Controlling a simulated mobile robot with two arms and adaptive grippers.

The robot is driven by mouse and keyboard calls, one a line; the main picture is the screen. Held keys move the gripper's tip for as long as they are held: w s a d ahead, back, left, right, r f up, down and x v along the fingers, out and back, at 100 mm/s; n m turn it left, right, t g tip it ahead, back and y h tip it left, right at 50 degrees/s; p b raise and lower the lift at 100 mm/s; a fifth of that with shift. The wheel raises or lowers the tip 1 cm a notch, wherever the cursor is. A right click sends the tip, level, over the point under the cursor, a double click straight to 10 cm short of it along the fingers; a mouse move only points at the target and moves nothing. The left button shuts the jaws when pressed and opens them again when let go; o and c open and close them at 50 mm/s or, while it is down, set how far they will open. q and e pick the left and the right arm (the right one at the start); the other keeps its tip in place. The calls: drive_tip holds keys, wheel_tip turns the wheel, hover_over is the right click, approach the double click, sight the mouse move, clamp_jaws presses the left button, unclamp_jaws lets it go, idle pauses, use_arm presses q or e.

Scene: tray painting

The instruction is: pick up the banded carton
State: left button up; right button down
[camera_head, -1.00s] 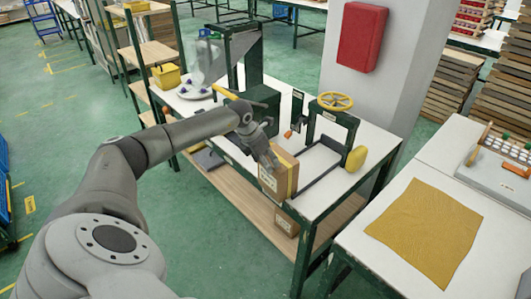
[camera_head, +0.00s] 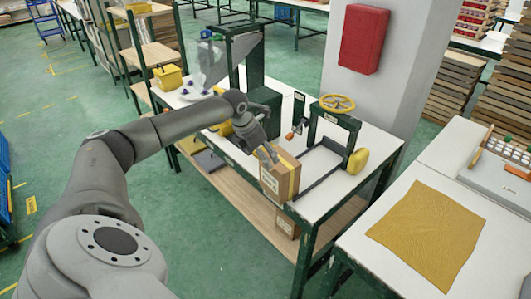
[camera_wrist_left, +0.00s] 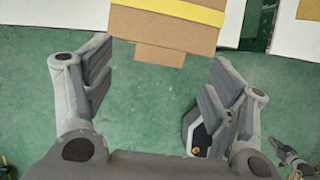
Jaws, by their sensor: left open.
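The banded carton (camera_head: 272,183) is a brown box with a yellow band and a white label. It stands upright at the near edge of the white worktable (camera_head: 322,190). In the left wrist view the carton (camera_wrist_left: 150,25) fills the top middle, its band running across it. My left gripper (camera_head: 268,155) is at the carton's top left in the head view. In the wrist view the left gripper (camera_wrist_left: 155,85) is open, its fingers spread wide with only floor between them; the carton lies beyond the tips. A small grey part at the wrist view's lower right may be my right gripper (camera_wrist_left: 290,158).
A frame with a yellow handwheel (camera_head: 337,102) and a yellow rounded object (camera_head: 357,161) stand right of the carton. A dark green machine (camera_head: 262,105) stands behind my left wrist. A mustard cloth (camera_head: 428,233) lies on the right table. Floor is open at left.

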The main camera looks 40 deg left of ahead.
use_arm(q)
drive_tip(key=v, duration=0.7)
drive_tip(key=shift+r, duration=0.15)
drive_tip(key=shift+s+d, duration=0.1)
